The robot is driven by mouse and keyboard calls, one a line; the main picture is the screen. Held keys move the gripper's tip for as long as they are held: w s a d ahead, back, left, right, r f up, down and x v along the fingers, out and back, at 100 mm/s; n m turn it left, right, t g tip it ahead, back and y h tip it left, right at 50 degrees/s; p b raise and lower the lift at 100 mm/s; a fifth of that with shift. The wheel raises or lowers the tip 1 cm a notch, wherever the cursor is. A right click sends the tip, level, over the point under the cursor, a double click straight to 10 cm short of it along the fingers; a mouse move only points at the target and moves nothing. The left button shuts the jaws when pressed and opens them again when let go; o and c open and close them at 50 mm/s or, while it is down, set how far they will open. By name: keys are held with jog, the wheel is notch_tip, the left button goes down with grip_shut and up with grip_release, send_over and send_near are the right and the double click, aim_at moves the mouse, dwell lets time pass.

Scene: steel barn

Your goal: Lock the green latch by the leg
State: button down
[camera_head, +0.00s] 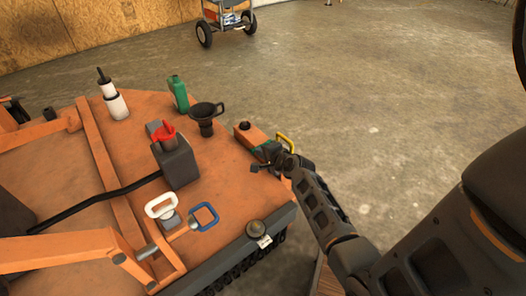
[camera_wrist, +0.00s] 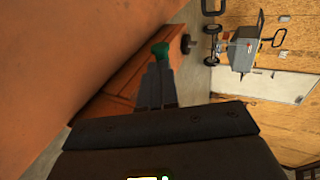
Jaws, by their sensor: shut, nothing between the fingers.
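The green latch (camera_head: 263,147) is a small green part beside an orange block (camera_head: 247,133), likely the leg, at the right edge of the orange machine deck. My gripper (camera_head: 262,166) is right at it and hides most of it in the head view. In the wrist view the rounded green end of the latch (camera_wrist: 160,48) shows just beyond the tips of my shut fingers (camera_wrist: 157,72), against the orange surface. Nothing is held. I cannot tell whether the fingers touch the latch, or its exact position.
A yellow handle (camera_head: 285,142) stands just beyond my gripper. On the deck are a black funnel-like part (camera_head: 206,115), a green upright part (camera_head: 178,92), a red-topped grey box (camera_head: 174,160), and white (camera_head: 160,206) and blue (camera_head: 205,217) handles.

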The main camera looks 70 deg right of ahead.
jog(key=shift+w+r+p, duration=0.15)
jog(key=shift+w+p, duration=0.1)
jog(key=shift+p, duration=0.2)
jog(key=shift+w+d+p, duration=0.25)
jog(key=shift+w+p, duration=0.45)
jog(key=shift+w, duration=0.1)
jog(key=shift+w+d+p, duration=0.25)
jog(key=shift+w+p, duration=0.45)
jog(key=shift+w, duration=0.05)
jog(key=shift+w+d+f, duration=0.2)
jog(key=shift+w+d, duration=0.55)
jog(key=shift+w, duration=0.05)
jog(key=shift+w+d+r, duration=0.1)
jog(key=shift+w+d, duration=0.35)
jog(key=shift+d, duration=0.3)
jog(key=d+m+g+h+p, duration=0.1)
jog(key=p, duration=0.1)
jog(key=d+m+g+h+p, duration=0.1)
jog(key=d+m+p, duration=0.1)
jog(key=p, duration=0.1)
jog(key=shift+w+g, duration=0.35)
jog(key=shift+g, duration=0.05)
jog(key=shift+d+m+h, duration=0.1)
jog(key=shift+m+h, duration=0.2)
jog(key=shift+h, duration=0.1)
